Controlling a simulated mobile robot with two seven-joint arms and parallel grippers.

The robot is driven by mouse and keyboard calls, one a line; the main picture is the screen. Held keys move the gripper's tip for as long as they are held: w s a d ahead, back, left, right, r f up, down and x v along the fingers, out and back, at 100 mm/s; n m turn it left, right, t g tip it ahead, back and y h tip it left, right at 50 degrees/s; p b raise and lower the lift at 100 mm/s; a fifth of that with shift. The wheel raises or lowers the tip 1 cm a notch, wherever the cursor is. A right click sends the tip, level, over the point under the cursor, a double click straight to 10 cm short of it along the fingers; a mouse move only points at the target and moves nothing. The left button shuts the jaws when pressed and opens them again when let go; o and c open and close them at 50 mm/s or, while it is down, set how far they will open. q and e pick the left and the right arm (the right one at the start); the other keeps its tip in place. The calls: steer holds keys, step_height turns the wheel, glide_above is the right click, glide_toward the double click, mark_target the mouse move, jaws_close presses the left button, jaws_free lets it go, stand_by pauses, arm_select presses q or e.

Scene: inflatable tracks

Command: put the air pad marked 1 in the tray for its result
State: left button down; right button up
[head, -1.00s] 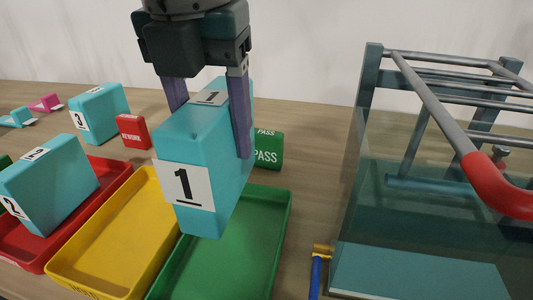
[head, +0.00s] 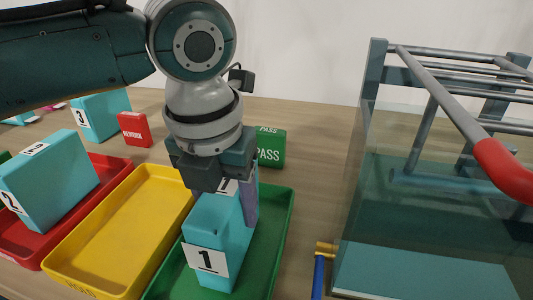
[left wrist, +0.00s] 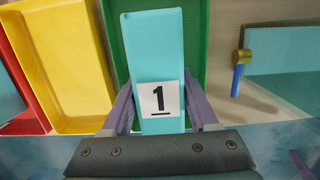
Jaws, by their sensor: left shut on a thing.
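The air pad marked 1 (head: 211,238) is a turquoise block with white number labels. It stands upright in the green tray (head: 281,221), or just above its floor; I cannot tell which. My left gripper (head: 228,200) is shut on it from above, one finger along each side. In the left wrist view the pad (left wrist: 152,52) lies between the two fingers (left wrist: 158,108), with the green tray (left wrist: 196,40) around it. A green PASS block (head: 270,150) stands behind the tray. My right gripper is not in view.
Left of the green tray are an empty yellow tray (head: 118,226) and a red tray (head: 112,167) holding the pad marked 2 (head: 52,180). Pad 3 (head: 100,117) and a red REWORK block (head: 133,130) stand behind. A glass tank (head: 400,215) with rails is at right.

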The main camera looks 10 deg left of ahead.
arm_select(q)
steer(key=shift+f, duration=0.15)
steer(key=shift+c, duration=0.8)
jaws_free()
steer(key=r, duration=0.4)
steer(key=s+r+p, duration=0.1)
steer(key=r, duration=0.3)
steer(key=r+p, duration=0.1)
steer(key=r, duration=0.3)
steer(key=shift+s+r, duration=0.15)
steer(key=shift+s, duration=0.25)
